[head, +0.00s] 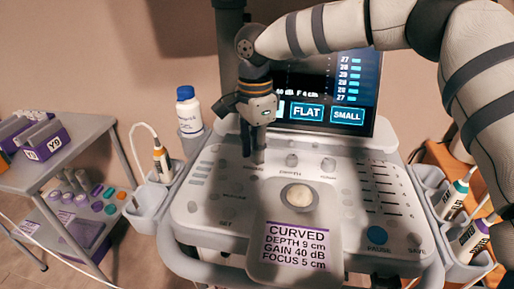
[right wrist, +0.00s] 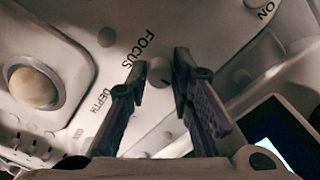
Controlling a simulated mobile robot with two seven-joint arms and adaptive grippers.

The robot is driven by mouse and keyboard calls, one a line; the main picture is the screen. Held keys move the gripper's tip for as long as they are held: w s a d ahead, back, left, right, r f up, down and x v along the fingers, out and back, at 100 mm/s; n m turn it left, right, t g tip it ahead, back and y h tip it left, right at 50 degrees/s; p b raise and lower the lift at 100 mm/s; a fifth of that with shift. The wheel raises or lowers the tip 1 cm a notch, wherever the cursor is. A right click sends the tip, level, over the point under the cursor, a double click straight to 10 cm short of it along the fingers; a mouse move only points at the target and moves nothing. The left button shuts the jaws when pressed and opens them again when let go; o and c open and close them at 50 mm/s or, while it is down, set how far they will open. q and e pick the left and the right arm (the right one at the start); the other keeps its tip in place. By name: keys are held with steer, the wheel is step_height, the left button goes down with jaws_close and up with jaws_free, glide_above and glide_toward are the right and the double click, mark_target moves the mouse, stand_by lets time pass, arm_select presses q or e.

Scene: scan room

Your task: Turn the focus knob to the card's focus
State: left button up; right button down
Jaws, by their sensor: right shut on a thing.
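My right gripper (head: 253,157) points down onto the upper left of the console panel (head: 215,215). The knob is hidden by the fingers in the head view. The card (head: 297,247) lies at the console's front and reads CURVED, DEPTH 9 cm, GAIN 40 dB, FOCUS 5 cm. The screen (head: 338,85) reads F 4 cm, FLAT and SMALL; its left part is covered by my arm. My left gripper is out of view.
A trackball (head: 299,197) and other knobs sit close to my gripper. A white bottle with a blue cap (head: 188,110) stands at the console's left. Probes hang in holders on both sides (head: 161,160) (head: 452,197). A cart (head: 62,175) with small items stands at left.

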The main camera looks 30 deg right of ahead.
steer(key=shift+m, duration=1.9)
steer(key=c, duration=1.4)
jaws_free()
steer(key=shift+r, duration=0.15)
step_height(320, 180, up, 12)
steer(key=shift+f, duration=0.1)
